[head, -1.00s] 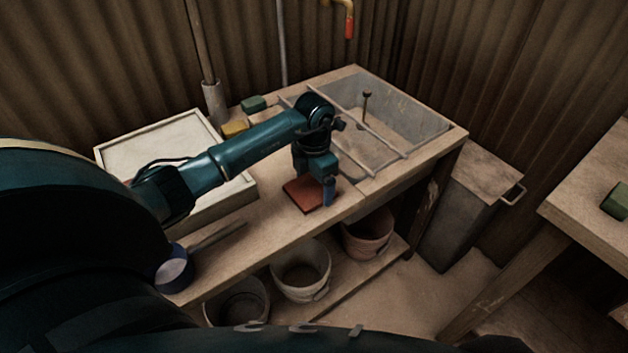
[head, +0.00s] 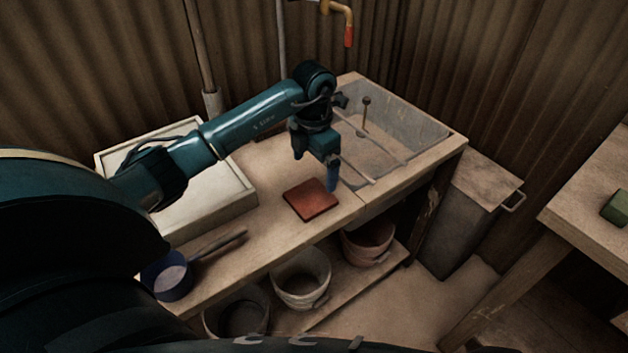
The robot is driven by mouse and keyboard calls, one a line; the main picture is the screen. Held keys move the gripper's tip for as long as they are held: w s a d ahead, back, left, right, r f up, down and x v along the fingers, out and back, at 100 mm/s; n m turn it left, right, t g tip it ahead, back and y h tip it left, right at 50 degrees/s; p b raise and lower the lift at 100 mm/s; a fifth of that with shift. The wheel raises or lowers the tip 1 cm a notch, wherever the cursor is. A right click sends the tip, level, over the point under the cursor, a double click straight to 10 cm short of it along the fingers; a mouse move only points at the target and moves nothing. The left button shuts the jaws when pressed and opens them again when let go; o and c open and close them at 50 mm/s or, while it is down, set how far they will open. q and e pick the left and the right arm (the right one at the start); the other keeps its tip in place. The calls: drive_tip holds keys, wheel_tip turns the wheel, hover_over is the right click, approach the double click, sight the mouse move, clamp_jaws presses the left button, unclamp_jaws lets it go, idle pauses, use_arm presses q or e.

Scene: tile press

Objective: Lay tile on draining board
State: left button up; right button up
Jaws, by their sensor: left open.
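A square reddish-brown tile (head: 310,201) lies flat on the wooden bench top (head: 268,229), left of the sink. My left gripper (head: 316,175) is open and empty, pointing down above the tile's far edge, apart from it. Its blue fingertip shows at the right. No object named as a draining board is clearly marked; the bench part beside the sink carries the tile. My right gripper is not in view.
A sink (head: 400,120) with bars across it is at the back right. A pale tray (head: 215,200) stands at left, with a blue pan (head: 167,278) in front. Buckets (head: 301,280) stand on the shelf below. A green block (head: 616,207) is on the right table.

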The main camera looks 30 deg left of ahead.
use_arm(q)
wheel_tip(320, 180, up, 4)
drive_tip(key=s+d+f+h, duration=0.2)
drive_tip(key=d+h, duration=0.1)
drive_tip(key=d, duration=0.3)
drive_tip(key=s+d+f+m+h, duration=0.1)
drive_tip(key=s+d+h, duration=0.15)
drive_tip(key=d, duration=0.35)
drive_tip(key=s+d+f+h, duration=0.2)
drive_tip(key=d+h, duration=0.1)
drive_tip(key=d, duration=0.3)
drive_tip(key=s+d+r+n+t+h, duration=0.4)
drive_tip(key=d+r+n+t+h, duration=0.2)
drive_tip(key=d+r+n+h, duration=0.4)
drive_tip(key=s+a+f+n+t+y, duration=0.1)
drive_tip(key=a+f+n+t+y, duration=0.45)
drive_tip(key=n, duration=0.75)
drive_tip(key=s+a+f+n+t+y, duration=0.1)
drive_tip(key=a+f+n+t+y, duration=0.5)
drive_tip(key=n, duration=0.6)
drive_tip(key=s+f+n+g+y, duration=0.2)
drive_tip(key=s+f+n+g, duration=0.2)
drive_tip(key=s+f+g, duration=0.2)
drive_tip(key=shift+s+d+f+y, duration=0.3)
drive_tip(key=shift+s+f, duration=0.2)
drive_tip(key=shift+f, duration=0.1)
